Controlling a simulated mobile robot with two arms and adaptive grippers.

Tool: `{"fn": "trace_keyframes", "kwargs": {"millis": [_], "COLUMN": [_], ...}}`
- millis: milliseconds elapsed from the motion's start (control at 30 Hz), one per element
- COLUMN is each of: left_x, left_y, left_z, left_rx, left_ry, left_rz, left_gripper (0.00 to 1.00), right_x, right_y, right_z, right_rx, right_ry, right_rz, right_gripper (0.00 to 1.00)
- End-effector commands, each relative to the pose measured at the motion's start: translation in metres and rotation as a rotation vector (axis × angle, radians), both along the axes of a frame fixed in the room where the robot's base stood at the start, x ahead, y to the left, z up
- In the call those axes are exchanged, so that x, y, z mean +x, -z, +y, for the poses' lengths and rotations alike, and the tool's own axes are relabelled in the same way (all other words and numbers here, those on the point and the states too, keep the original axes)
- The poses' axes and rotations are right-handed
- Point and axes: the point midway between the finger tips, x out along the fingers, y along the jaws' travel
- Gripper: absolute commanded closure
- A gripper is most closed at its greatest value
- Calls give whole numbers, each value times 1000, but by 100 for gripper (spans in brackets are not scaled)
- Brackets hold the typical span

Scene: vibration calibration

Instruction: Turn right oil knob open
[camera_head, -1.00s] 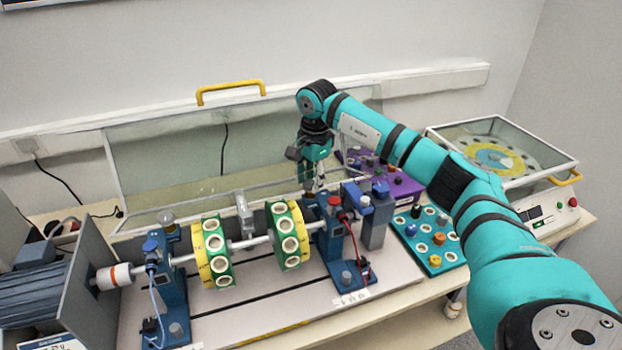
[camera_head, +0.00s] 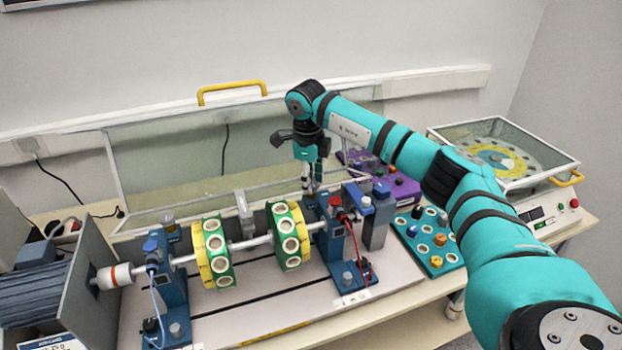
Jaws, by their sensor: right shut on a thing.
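My right gripper (camera_head: 312,187) points down at the top of the right blue bearing stand (camera_head: 336,250), behind the red cap (camera_head: 334,200). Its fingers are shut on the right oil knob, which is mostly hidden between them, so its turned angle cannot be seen. The left blue bearing stand (camera_head: 172,285) carries a matching grey oil knob (camera_head: 167,217) on top, untouched. My left gripper is not in view.
A shaft with two green-and-yellow discs (camera_head: 212,252) runs between the stands. A raised clear cover (camera_head: 170,165) with a yellow handle stands behind. A purple box (camera_head: 400,190), teal tray of knobs (camera_head: 425,262) and glass-topped unit (camera_head: 545,215) are at right.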

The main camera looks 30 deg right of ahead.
Motion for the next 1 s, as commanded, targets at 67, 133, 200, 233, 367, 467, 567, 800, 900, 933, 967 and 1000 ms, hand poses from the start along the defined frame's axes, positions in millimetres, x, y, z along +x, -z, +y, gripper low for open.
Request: {"fn": "trace_keyframes", "kwargs": {"millis": [67,133,200,233,367,467,567,800,900,933,967,1000], "left_x": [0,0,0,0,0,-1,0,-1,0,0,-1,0], "left_y": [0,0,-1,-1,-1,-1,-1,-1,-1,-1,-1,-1], "left_z": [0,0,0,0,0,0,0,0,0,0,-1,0], "left_rx": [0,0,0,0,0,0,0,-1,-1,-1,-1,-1], "left_ry": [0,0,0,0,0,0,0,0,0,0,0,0], "left_rz": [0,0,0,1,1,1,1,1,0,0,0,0], "left_gripper": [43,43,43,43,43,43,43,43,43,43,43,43], "right_x": [1,1,2,2,2,2,2,2,2,2,2,2], "right_y": [-2,-2,-2,-2,-2,-2,-2,-3,-3,-3,-3,-3], "right_z": [0,0,0,0,0,0,0,0,0,0,0,0], "right_rx": [-1,-1,-1,-1,-1,0,0,0,0,0,0,0], "right_ry": [62,111,155,173,235,269,292,312,312,312,312,312], "right_rz": [-5,-5,-5,-5,-5,-5,-6,-7,-7,-7,-7,-7], "right_gripper": [98,98,98,98,98,98,98,98,98,98,98,98]}}
